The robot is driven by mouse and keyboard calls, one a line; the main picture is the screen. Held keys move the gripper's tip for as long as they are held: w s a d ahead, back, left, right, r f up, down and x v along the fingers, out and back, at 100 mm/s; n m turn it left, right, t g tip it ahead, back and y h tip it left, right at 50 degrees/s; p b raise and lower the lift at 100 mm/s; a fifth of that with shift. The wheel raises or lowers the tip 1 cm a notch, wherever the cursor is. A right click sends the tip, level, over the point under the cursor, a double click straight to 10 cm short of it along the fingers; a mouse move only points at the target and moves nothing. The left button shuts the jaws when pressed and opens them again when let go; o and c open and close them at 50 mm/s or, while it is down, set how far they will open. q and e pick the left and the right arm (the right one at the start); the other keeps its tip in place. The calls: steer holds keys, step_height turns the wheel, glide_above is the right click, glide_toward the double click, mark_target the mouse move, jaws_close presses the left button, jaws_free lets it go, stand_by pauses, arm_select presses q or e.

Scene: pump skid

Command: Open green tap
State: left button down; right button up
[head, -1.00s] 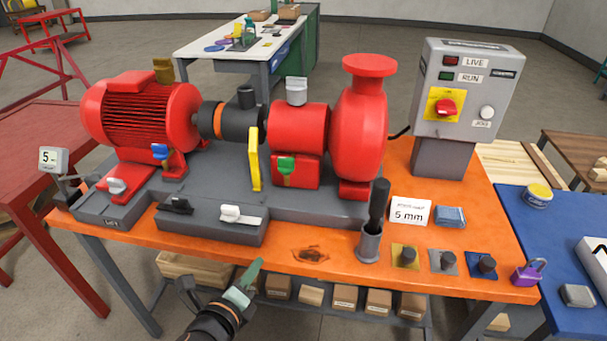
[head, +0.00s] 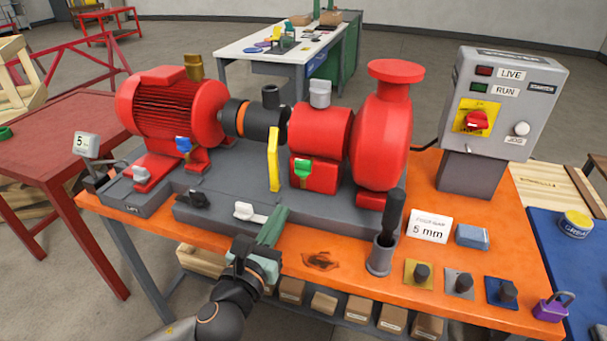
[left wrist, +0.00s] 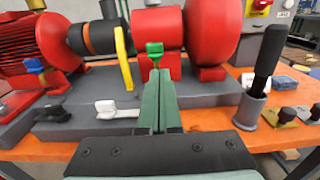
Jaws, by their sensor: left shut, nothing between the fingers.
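The green tap (head: 303,168) is on the front of the red pump housing, below the red cylinder. It also shows in the left wrist view (left wrist: 154,49), just beyond my fingertips. My left gripper (head: 274,222) is shut and empty, its green fingers pointing toward the pump. In the head view it is in front of and below the tap, near the white lever, and apart from the tap. Whether the fingertips are close to the tap in depth is hard to tell from the wrist view. My right gripper is not in view.
A yellow lever (head: 273,160) stands left of the tap, and a white lever (head: 244,210) sits on the grey block below. A grey cup (head: 380,256) holding a black tool stands right. A blue tap (head: 183,145) is by the motor. The orange bench front (head: 345,270) is mostly clear.

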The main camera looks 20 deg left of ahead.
mark_target(308, 167)
arm_select(q)
steer(key=w, duration=1.4)
steer(key=shift+d, duration=0.3)
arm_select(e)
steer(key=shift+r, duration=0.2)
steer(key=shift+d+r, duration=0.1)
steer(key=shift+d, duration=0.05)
arm_select(q)
steer(key=shift+d+n+y+p, duration=0.15)
steer(key=shift+n+y+p, duration=0.15)
steer(key=shift+y, duration=0.2)
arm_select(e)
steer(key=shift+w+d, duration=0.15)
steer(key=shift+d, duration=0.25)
